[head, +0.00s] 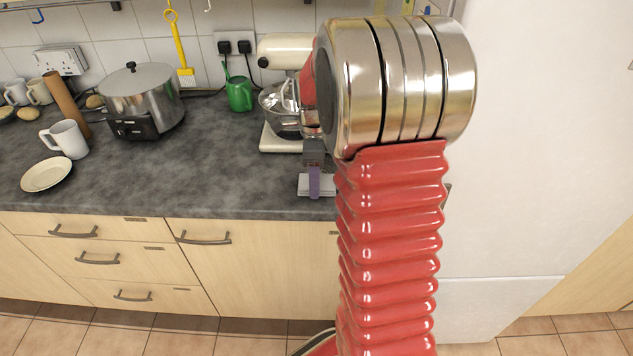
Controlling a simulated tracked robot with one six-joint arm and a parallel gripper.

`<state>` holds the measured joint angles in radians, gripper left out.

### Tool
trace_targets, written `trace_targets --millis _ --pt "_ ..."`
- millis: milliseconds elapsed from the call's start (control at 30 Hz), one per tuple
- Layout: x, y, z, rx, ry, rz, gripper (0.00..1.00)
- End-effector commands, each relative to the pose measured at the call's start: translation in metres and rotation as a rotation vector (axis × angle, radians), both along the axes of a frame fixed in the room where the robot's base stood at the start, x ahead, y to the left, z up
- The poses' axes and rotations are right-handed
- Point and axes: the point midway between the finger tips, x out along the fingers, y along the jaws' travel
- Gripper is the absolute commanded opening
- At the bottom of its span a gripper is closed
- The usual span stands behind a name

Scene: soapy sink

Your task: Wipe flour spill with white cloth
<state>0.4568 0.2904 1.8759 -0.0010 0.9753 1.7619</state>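My gripper (314,188) shows in the head view as a small dark grey block with a purple finger, pointing down near the front edge of the worktop. A flat white piece (328,187), which looks like the white cloth, lies at the fingertips. I cannot tell whether the gripper grips it or only touches it, and the finger gap does not show. My red arm hides the worktop to the right. No flour spill can be made out.
A cream stand mixer (285,52) stands close behind my gripper. A green jug (240,94), steel pot (143,90), white mug (68,140) and cream plate (46,174) stand farther left. The grey worktop (215,165) between plate and gripper is clear.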

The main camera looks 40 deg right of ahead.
Motion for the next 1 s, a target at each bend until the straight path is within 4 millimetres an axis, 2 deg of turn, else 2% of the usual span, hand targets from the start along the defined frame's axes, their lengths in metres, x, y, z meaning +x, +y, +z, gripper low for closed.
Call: trace_targets --millis 200,633,1000 --pt "0.009 -0.008 -0.003 0.000 0.002 0.000 0.33" --pt "0.012 -0.010 -0.004 -0.001 0.001 0.000 0.33" --pt "0.030 -0.024 -0.003 0.000 0.001 -0.001 0.33"
